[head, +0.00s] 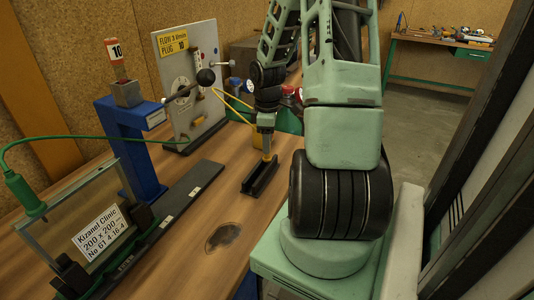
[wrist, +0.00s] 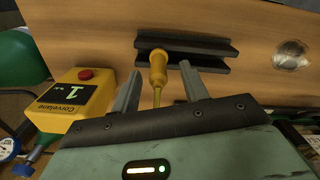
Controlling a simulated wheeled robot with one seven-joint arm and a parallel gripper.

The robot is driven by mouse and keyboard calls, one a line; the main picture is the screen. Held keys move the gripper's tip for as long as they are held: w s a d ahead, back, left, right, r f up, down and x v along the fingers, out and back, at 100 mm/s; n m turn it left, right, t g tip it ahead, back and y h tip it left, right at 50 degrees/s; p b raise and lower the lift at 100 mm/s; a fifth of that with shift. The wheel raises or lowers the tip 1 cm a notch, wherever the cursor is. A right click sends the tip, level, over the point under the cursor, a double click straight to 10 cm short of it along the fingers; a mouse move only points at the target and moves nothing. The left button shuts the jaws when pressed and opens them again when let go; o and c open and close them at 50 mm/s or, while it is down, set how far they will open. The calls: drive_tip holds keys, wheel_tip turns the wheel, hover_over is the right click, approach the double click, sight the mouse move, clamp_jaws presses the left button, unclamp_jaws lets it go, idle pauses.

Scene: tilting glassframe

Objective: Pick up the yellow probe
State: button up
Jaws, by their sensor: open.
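The yellow probe (wrist: 158,68) has a thick handle and a thin shaft. In the wrist view its handle end overlaps the black channel-shaped rest (wrist: 205,43), and its shaft runs back toward my gripper body. My gripper (wrist: 161,72) is open, with one finger on each side of the probe and a visible gap to both. In the head view, a small part of the probe (head: 266,157) shows at the black rest (head: 258,186), just below my gripper (head: 266,146). My arm and gripper hide part of it there. I cannot tell the exact depth between fingertips and handle.
A yellow box with a red button (wrist: 72,100) stands left of my gripper in the wrist view. In the head view, a glass pane (head: 80,215) in a black frame, a blue stand (head: 135,150) and a grey panel (head: 190,85) stand to the left. Bare wood surrounds the rest.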

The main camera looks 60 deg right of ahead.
sight(267, 158)
wheel_tip(267, 158, down, 4)
drive_tip(key=shift+d+f, duration=0.1)
drive_tip(key=shift+d, duration=0.05)
clamp_jaws()
